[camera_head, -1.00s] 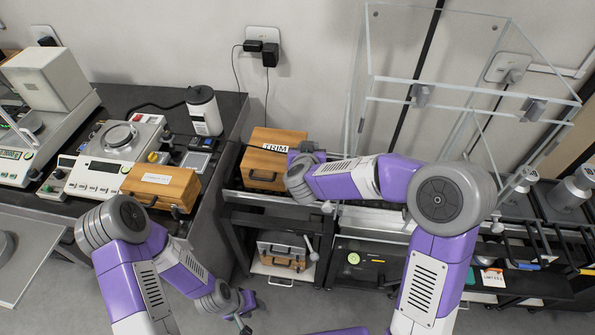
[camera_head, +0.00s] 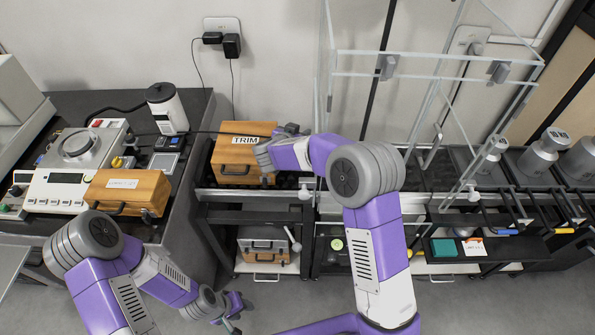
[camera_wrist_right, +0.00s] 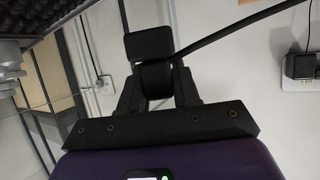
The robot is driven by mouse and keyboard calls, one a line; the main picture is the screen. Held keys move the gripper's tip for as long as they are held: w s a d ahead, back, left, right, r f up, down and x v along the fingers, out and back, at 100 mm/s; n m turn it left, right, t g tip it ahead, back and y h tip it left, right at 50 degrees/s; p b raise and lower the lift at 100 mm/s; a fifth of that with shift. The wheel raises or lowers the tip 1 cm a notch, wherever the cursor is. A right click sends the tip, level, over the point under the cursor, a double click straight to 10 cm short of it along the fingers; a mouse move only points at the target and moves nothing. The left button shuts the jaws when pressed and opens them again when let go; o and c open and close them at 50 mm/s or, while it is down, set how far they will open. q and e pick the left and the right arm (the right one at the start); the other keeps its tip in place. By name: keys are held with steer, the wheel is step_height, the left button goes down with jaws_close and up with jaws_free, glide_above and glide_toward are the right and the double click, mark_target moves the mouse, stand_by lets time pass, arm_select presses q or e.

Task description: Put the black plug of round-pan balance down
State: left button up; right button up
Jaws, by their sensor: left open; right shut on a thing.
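My right gripper (camera_head: 292,130) is beside the TRIM box, partly hidden by its own wrist. In the right wrist view it is shut on a black plug (camera_wrist_right: 148,45), with a dark cable (camera_wrist_right: 225,40) running off to the upper right. In the head view the cable (camera_head: 225,133) stretches left across the TRIM box toward the left bench; the plug cannot be made out there. The round-pan balance (camera_head: 62,190) stands on the left bench, its round pan on top. My left gripper (camera_head: 232,308) is open and empty, low over the floor.
The wooden TRIM box (camera_head: 238,160) stands on the middle bench, left of a clear glass enclosure (camera_head: 430,62). Another wooden box (camera_head: 128,190) sits before the balance. A white canister (camera_head: 168,108) stands behind. Two black adapters (camera_head: 231,46) hang at the wall socket.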

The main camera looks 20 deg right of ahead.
step_height(320, 180, down, 16)
steer(key=b, duration=0.5)
steer(key=shift+b, duration=0.35)
steer(key=o, duration=0.8)
steer(key=shift+f, duration=0.1)
steer(key=shift+c, duration=0.2)
